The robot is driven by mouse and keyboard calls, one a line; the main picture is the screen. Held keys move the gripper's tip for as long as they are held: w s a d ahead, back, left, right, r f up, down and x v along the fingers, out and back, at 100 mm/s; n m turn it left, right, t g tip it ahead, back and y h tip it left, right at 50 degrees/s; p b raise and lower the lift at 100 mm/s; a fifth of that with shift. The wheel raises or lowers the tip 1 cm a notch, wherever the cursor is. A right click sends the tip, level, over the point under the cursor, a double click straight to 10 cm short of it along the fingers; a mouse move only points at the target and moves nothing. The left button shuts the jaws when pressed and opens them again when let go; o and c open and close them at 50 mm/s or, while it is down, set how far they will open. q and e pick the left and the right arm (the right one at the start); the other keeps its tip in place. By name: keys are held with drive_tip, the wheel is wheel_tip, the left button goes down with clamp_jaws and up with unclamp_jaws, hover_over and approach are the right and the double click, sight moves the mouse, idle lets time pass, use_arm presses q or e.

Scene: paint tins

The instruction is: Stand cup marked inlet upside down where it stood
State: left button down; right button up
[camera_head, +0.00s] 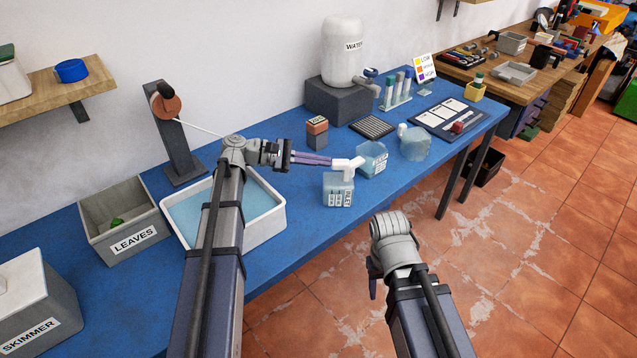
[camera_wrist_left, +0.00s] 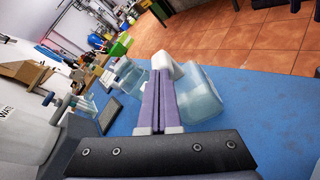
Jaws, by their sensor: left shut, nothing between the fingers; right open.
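A translucent blue cup (camera_head: 338,190) with a printed label stands near the table's front edge. A second labelled cup (camera_head: 372,160) stands just behind it to the right, and a third cup (camera_head: 414,143) is further right. I cannot read which is marked inlet. My left gripper (camera_head: 332,161) is shut and empty, its purple fingers beside a white handle (camera_head: 349,166) between the first two cups. In the left wrist view the closed fingers (camera_wrist_left: 162,78) are left of a cup (camera_wrist_left: 205,92). My right gripper (camera_head: 373,288) is open, mostly hidden by its wrist, over the floor.
A white tray of water (camera_head: 268,232) and a leaves bin (camera_head: 122,225) are on the left of the blue table. A water tank (camera_head: 342,55), a dark grate (camera_head: 372,127), a tube rack (camera_head: 397,97) and a chart board (camera_head: 447,115) stand behind the cups.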

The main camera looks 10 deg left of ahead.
use_arm(q)
drive_tip(key=w+d, duration=0.1)
drive_tip(key=d, duration=1.4)
drive_tip(key=shift+w, duration=0.4)
idle(2.1)
idle(0.3)
drive_tip(key=a+r+p, duration=0.4)
drive_tip(key=a, duration=0.2)
drive_tip(key=shift+s, duration=0.35)
idle(0.4)
